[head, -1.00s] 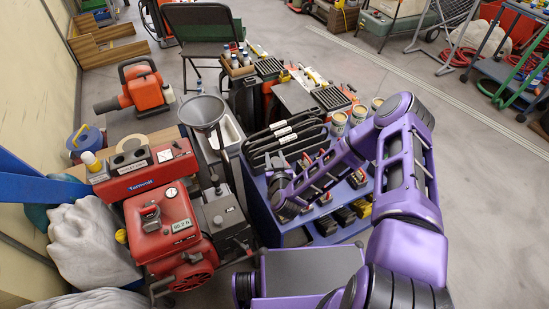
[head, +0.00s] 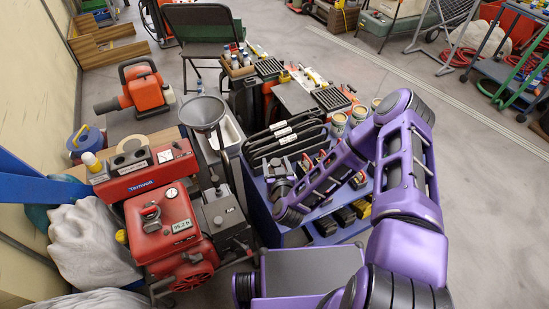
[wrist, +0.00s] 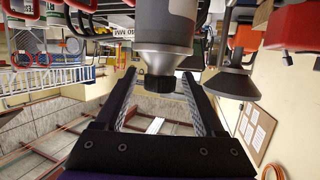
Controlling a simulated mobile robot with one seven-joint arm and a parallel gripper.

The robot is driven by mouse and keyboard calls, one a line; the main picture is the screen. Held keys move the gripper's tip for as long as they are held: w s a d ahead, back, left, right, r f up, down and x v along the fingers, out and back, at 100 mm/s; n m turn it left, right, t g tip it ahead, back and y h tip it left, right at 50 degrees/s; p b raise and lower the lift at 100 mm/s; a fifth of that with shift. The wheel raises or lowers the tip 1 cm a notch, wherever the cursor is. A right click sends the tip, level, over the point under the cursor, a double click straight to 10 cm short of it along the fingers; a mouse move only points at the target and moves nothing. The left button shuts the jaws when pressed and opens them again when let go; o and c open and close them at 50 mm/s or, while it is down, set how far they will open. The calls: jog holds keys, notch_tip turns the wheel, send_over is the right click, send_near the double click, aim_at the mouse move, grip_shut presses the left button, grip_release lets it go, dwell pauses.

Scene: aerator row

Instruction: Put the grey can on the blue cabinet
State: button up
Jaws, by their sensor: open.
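In the wrist view, which looks upside down, a grey can (wrist: 165,32) with a dark cap hangs from the top of the picture between my gripper's two fingers (wrist: 158,88). The fingers are apart, one on each side of it, with a visible gap at the cap; I cannot tell whether they touch its body. In the head view my gripper (head: 278,172) is over the blue cabinet (head: 292,238), partly hidden by my purple forearm. I cannot make out the grey can in the head view.
A metal funnel (head: 203,113) stands left of my gripper, beside a red machine (head: 168,222). Black racks (head: 284,138) and several tins (head: 338,122) crowd the area behind. Batteries and tools fill the cabinet's right side. Open floor (head: 480,215) lies to the right.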

jog(key=v, duration=0.9)
jog(key=shift+r, duration=0.15)
